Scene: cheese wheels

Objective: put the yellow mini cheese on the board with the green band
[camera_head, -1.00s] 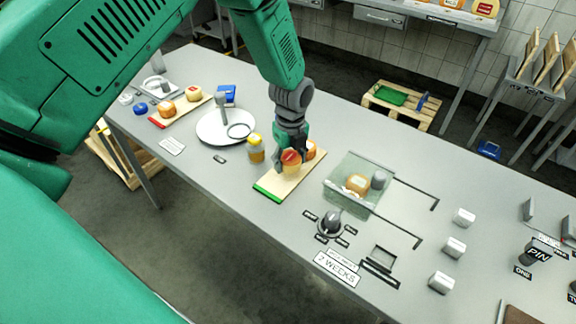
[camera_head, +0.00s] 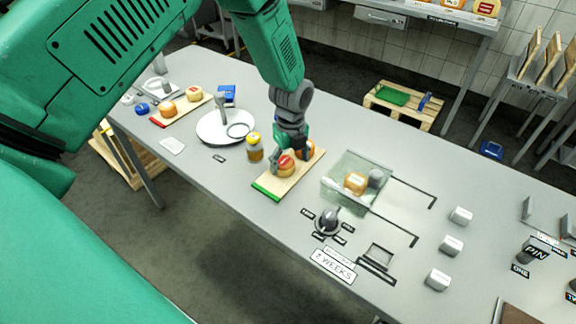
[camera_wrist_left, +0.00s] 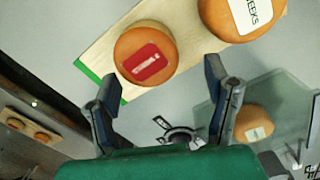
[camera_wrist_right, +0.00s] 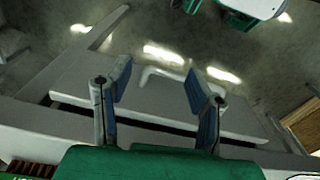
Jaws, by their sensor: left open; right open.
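The board with the green band (camera_head: 266,191) lies at the middle of the table. A small yellow-orange cheese with a red label (camera_head: 286,166) sits on it, also in the left wrist view (camera_wrist_left: 128,44). A second round cheese (camera_head: 306,149), with a white label in the left wrist view (camera_wrist_left: 218,14), sits behind it on the board. My right gripper (camera_wrist_right: 157,78) is open and empty.
A glass box (camera_head: 340,193) with a cheese (camera_head: 356,183) stands right of the board. A red-banded board (camera_head: 157,122) holds two cheeses. A dial (camera_head: 327,220) is in front.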

